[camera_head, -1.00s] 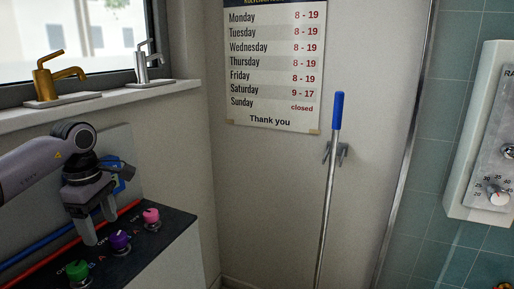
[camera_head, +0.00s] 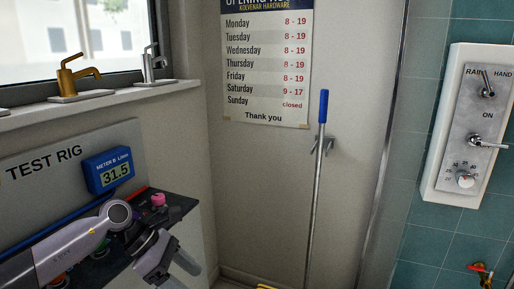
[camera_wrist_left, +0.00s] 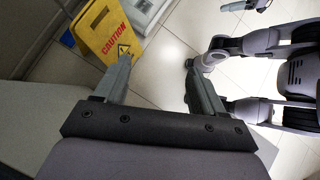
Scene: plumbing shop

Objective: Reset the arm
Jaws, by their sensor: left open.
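My left gripper (camera_head: 180,270) is at the lower left of the head view, in front of the test rig's dark shelf. Its jaws point down and to the right. In the left wrist view my left gripper (camera_wrist_left: 158,60) shows two grey fingers spread apart with nothing between them, above the tiled floor. My left arm hides part of the shelf and its valves.
The test rig (camera_head: 50,172) carries a blue meter (camera_head: 108,170) reading 31.5 and a pink knob (camera_head: 158,199). A blue-handled pole (camera_head: 317,180) stands at the wall. A shower panel (camera_head: 468,125) hangs at right. A yellow caution sign (camera_wrist_left: 105,32) shows in the wrist view.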

